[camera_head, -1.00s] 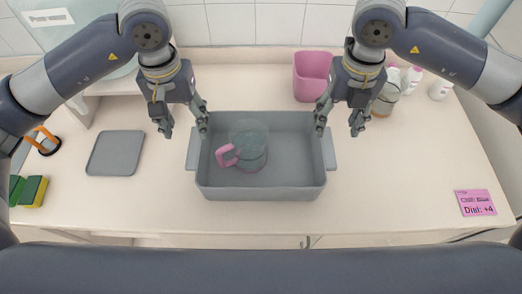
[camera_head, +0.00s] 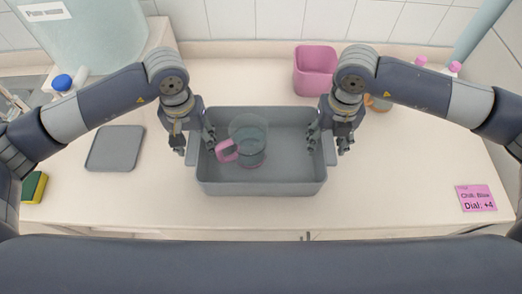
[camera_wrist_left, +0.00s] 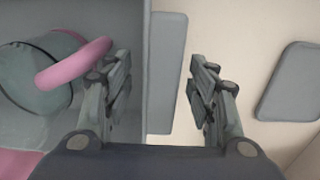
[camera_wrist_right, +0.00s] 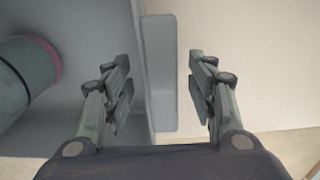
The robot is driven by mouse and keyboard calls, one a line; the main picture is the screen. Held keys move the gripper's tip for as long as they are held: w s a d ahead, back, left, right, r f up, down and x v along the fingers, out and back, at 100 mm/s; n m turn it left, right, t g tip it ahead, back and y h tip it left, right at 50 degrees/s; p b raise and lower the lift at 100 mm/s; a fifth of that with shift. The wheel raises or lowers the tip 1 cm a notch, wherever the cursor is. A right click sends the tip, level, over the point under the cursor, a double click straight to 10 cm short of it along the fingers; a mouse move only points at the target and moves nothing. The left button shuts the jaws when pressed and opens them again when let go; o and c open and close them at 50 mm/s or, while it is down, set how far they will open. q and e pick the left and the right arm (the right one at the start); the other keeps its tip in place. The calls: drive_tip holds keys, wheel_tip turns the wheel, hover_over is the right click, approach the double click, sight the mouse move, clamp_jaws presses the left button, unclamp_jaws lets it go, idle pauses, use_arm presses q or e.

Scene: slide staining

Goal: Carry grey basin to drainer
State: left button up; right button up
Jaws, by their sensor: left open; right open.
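The grey basin (camera_head: 262,187) sits on the counter in the middle of the head view, with a flat handle on each short side. A clear jug with a pink handle (camera_head: 228,150) stands inside it. My left gripper (camera_head: 194,147) is open at the basin's left handle; in the left wrist view that handle (camera_wrist_left: 165,75) lies between the open fingers (camera_wrist_left: 160,85). My right gripper (camera_head: 328,145) is open at the right handle; in the right wrist view the handle (camera_wrist_right: 162,75) shows between its fingers (camera_wrist_right: 160,85). I cannot identify a drainer for certain.
A grey flat mat (camera_head: 115,148) lies left of the basin. A pink tub (camera_head: 314,72) stands behind it. A yellow-green sponge (camera_head: 34,187) is at far left, and a pink note (camera_head: 476,198) is at right. A large pale container (camera_head: 90,40) stands at back left. The counter in front is clear.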

use_arm(q)
clamp_jaws()
use_arm(e)
clamp_jaws()
drive_tip(key=shift+r, duration=0.1)
